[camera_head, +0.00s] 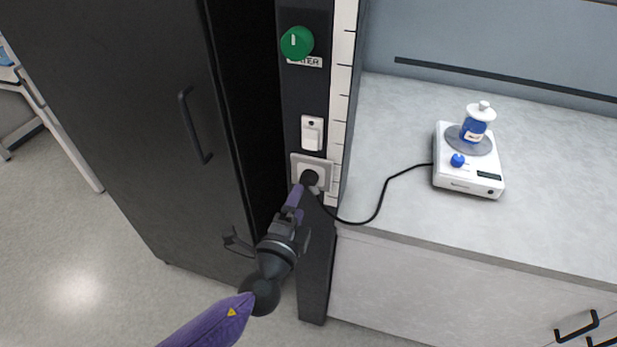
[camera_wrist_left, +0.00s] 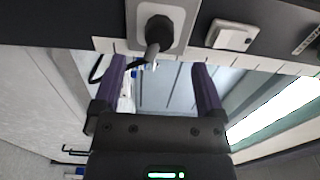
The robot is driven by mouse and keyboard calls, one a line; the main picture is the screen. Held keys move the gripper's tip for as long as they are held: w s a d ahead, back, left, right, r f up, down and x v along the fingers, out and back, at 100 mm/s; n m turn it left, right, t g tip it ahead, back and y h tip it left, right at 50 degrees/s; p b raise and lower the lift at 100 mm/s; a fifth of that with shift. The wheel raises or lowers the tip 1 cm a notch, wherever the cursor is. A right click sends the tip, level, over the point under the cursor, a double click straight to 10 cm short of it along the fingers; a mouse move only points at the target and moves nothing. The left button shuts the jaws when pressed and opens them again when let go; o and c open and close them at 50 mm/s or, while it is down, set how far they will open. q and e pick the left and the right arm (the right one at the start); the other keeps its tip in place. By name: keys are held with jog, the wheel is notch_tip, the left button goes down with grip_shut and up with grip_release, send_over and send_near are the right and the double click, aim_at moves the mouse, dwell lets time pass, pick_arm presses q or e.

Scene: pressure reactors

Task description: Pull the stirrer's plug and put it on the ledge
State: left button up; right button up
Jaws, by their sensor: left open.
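The black plug (camera_head: 309,178) sits in the white wall socket (camera_head: 327,172) on the dark column. Its black cable (camera_head: 381,199) runs over the worktop to the white stirrer (camera_head: 468,184), which carries a blue bottle with a white cap (camera_head: 474,124). My left gripper (camera_head: 296,196) is just below and in front of the plug. In the left wrist view the gripper (camera_wrist_left: 158,66) is open, its purple fingers apart, with nothing held. The plug (camera_wrist_left: 158,30) shows beyond the fingertips, roughly centred between them. Whether a finger touches it cannot be told. My right gripper is out of view.
Above the socket are a white switch (camera_head: 312,133) and a green knob (camera_head: 297,43). A dark cabinet (camera_head: 130,110) with a handle stands to the left. The grey worktop (camera_head: 545,215) to the right is mostly clear around the stirrer.

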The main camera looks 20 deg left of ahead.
aim_at(306, 186)
pick_arm(q)
jog(key=w+b, duration=0.1)
jog(key=w, duration=0.4)
jog(key=shift+d+f, duration=0.1)
jog(key=shift+w+b, duration=0.4)
jog(key=shift+w, duration=0.25)
dwell(0.6)
grip_shut()
dwell(0.3)
jog(key=shift+s, duration=0.2)
